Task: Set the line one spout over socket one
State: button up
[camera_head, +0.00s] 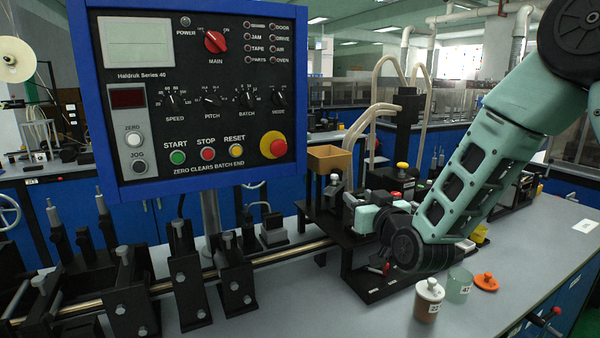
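The end of my arm reaches down to the bench machine in the middle of the head view. My gripper (368,218) seems to be the small pale green and white part beyond the dark wrist joint, close to the machine's black fittings. Its fingers are too small and too covered to tell whether they are open or hold anything. Pale hoses (374,118) arch from a black column (407,125) down toward the machine. I cannot pick out the line one spout or socket one; my wrist covers part of that area. A black low stand (372,289) with a red knob (387,268) lies just below my wrist.
A brown jar with a white lid (428,299), a pale green glass jar (459,285) and an orange lid (486,282) stand right of the stand. A blue-framed control panel (190,88) rises at left. A tan hopper (330,160) stands behind. The right bench top (535,235) is mostly clear.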

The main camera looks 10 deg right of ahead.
aim_at(336, 177)
jog(key=w+p, duration=0.1)
jog(key=w, duration=0.4)
jog(key=w+a+p, duration=0.1)
jog(key=w+p, duration=0.1)
jog(key=w, duration=0.4)
jog(key=w+a+p, duration=0.1)
jog(key=w+p, duration=0.1)
jog(key=w, duration=0.4)
jog(key=shift+a, duration=0.2)
grip_shut()
